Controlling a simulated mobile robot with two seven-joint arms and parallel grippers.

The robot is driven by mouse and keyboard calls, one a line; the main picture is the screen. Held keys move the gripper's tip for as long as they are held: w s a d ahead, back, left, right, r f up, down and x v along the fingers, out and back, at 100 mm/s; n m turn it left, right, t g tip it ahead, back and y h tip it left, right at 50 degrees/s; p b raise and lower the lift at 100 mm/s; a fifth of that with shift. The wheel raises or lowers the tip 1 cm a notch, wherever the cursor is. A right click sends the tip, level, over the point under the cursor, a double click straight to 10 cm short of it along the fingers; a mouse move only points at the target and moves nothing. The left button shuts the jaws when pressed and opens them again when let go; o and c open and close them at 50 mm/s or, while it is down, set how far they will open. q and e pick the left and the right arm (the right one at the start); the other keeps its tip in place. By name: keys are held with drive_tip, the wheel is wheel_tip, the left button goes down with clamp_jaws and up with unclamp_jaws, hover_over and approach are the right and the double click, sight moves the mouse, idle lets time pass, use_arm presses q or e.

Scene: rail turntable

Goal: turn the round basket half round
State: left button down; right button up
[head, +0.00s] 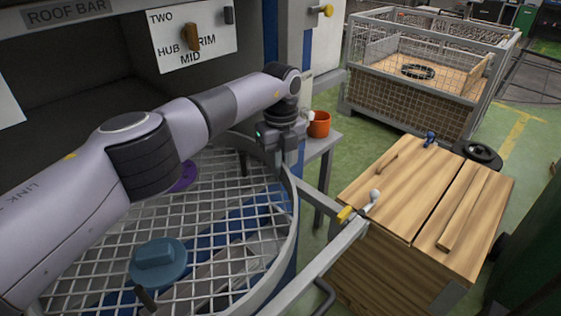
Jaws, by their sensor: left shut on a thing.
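The round basket (293,222) has a grey metal rim and a wire mesh floor. It fills the lower left of the head view, in front of the open cabinet. My left gripper (287,158) reaches across the basket from the left and is shut on its rim at the far right side. The fingertips are partly hidden by the gripper body. My left arm hides part of the basket's left and far side. A blue lidded part (159,262) and a purple part (184,177) lie in the basket. My right gripper is not in view.
A grey rail (318,268) with a yellow-tipped latch runs beside the basket. An orange pot (319,124) stands on a small table behind the gripper. A wooden crate (400,190) is at right; a mesh cage (410,100) stands behind. Green floor lies between them.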

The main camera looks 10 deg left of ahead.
use_arm(q)
drive_tip(key=c, duration=1.2)
unclamp_jaws()
drive_tip(key=shift+c, duration=0.2)
drive_tip(key=shift+r, duration=0.1)
drive_tip(key=shift+r, duration=3.55)
drive_tip(key=shift+c, duration=0.3)
